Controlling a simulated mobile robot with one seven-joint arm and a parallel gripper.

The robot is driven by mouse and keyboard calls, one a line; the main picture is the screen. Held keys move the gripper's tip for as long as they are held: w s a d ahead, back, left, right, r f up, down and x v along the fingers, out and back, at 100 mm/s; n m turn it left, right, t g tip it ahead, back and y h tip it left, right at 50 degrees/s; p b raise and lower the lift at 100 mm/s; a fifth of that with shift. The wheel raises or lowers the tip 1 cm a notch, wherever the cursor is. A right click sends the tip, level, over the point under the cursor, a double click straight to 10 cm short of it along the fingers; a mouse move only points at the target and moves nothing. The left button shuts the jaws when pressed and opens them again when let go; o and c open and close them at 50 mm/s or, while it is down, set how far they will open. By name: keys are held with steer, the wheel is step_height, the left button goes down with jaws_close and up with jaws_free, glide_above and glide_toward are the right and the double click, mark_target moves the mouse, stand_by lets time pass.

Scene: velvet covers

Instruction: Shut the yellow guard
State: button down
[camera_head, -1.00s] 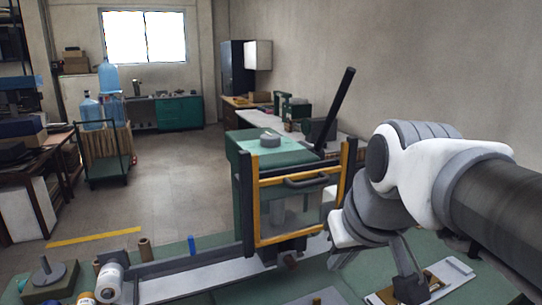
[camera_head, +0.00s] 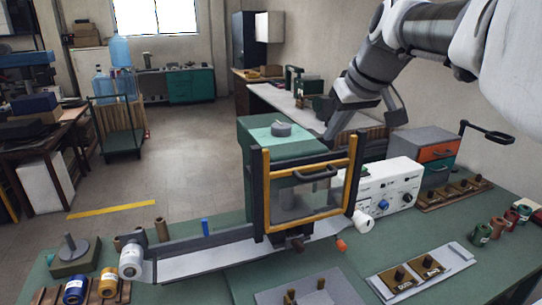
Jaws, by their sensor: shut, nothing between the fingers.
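The yellow guard (camera_head: 266,196) is a yellow-framed clear panel with a dark handle (camera_head: 318,172) across its upper part. It stands upright between dark posts at the front of the green machine (camera_head: 262,140). Its crossbar sits a little below the tops of the posts; I cannot tell how far it is lowered. My gripper (camera_head: 350,108) is above and behind the guard's upper right in the picture, apart from the handle. It is shut and empty; its fingertips are hard to make out.
A grey rail (camera_head: 190,255) runs left from the machine. A white control box (camera_head: 390,187) stands close on the right. A tray (camera_head: 425,272) with brown blocks lies at the front right. A dark looped lever (camera_head: 485,132) sticks up at the far right. Spools (camera_head: 74,290) stand at front left.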

mark_target(325, 163)
steer(key=x, duration=0.6)
steer(key=shift+s+d, duration=0.1)
steer(key=shift+s+d+f, duration=0.1)
steer(key=shift+s+f, duration=0.1)
steer(key=shift+f, duration=0.7)
steer(key=shift+s+d+f, duration=0.1)
steer(key=shift+s+f, duration=0.15)
steer(key=shift+f, duration=0.6)
step_height(325, 163, down, 20)
steer(key=b, duration=1.6)
steer(key=shift+s, duration=0.15)
steer(key=shift+a, duration=0.1)
